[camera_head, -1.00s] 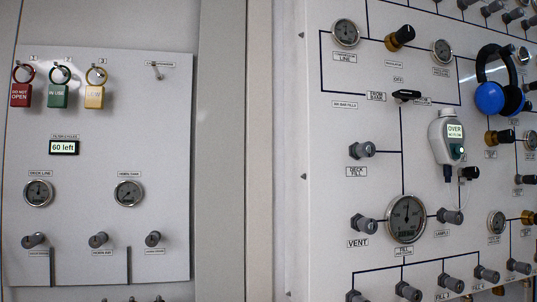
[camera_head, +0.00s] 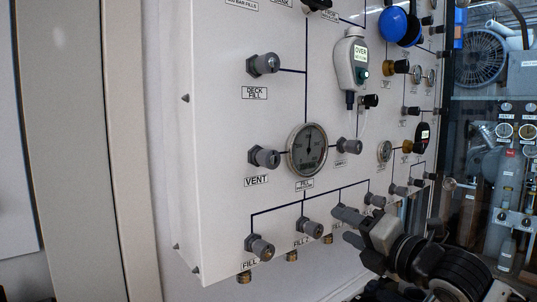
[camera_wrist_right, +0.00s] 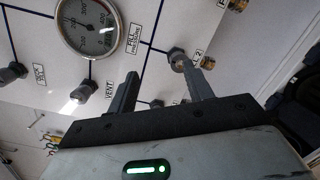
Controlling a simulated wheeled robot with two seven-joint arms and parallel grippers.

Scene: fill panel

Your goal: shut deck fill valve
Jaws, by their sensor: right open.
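The deck fill valve (camera_head: 263,64) is a grey knob on the white panel, above its "DECK FILL" label (camera_head: 254,93). It also shows in the right wrist view at the far left (camera_wrist_right: 12,72). My right gripper (camera_head: 350,227) is open and empty in front of the panel's lower right part, below and to the right of the valve and well apart from it. In the right wrist view its two fingers (camera_wrist_right: 158,70) point at the panel, near a fill knob (camera_wrist_right: 178,58). My left gripper is not in view.
The vent knob (camera_head: 263,157) sits below the deck fill valve, beside a large gauge (camera_head: 307,150). A grey handheld meter (camera_head: 351,62) reading "OVER" and blue headphones (camera_head: 399,25) hang on the panel. Several fill knobs line its bottom. The space before the deck fill valve looks clear.

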